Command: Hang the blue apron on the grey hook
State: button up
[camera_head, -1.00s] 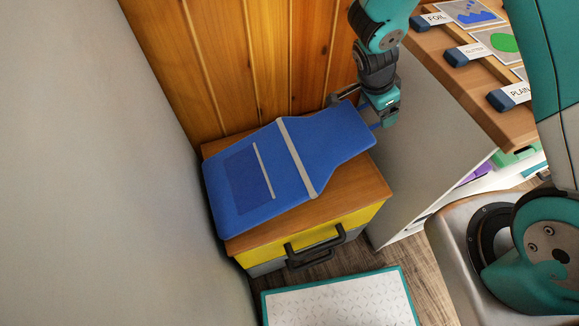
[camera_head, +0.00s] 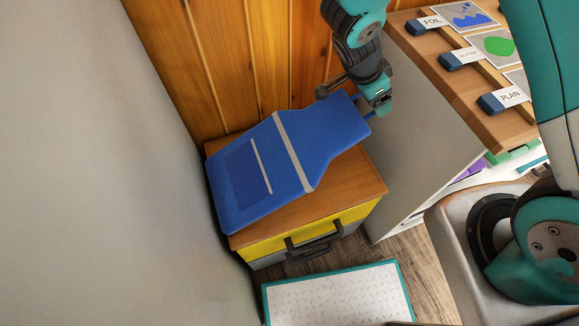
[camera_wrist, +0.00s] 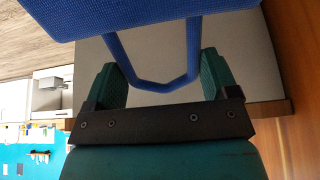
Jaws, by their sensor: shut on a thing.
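The blue apron (camera_head: 290,155), with a light grey waist band and a pocket, lies slanted over a small wooden-topped cabinet (camera_head: 345,195). Its neck end is at my gripper (camera_head: 378,103). My gripper is shut on the apron's blue neck loop, which shows between the green fingers (camera_wrist: 165,80) in the wrist view. The bib edge (camera_wrist: 120,12) shows at the top of that view. The apron's neck end looks raised off the cabinet, and its hem lies at the left end of the top.
A wood-plank wall (camera_head: 250,60) stands behind the cabinet, and a plain grey wall (camera_head: 90,170) at left. A white unit with a wooden top (camera_head: 460,100) and labelled items stands close at right. A teal-edged mat (camera_head: 340,297) lies on the floor in front.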

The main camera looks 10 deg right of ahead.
jog(key=s+a+r+h+p, duration=0.1)
jog(key=a+r+p, duration=0.3)
jog(key=r, duration=0.4)
jog(key=shift+a+h, duration=0.5)
jog(key=shift+a, duration=0.05)
jog(key=s+a+r+t+h+p, duration=0.1)
jog(key=a+r+h+p, duration=0.1)
jog(key=a+r+p, duration=0.3)
jog(key=shift+p+v, duration=0.3)
jog(key=shift+v, duration=1.6)
jog(key=shift+w+r+h, duration=0.1)
jog(key=shift+r+h, duration=0.1)
jog(key=shift+h, duration=0.1)
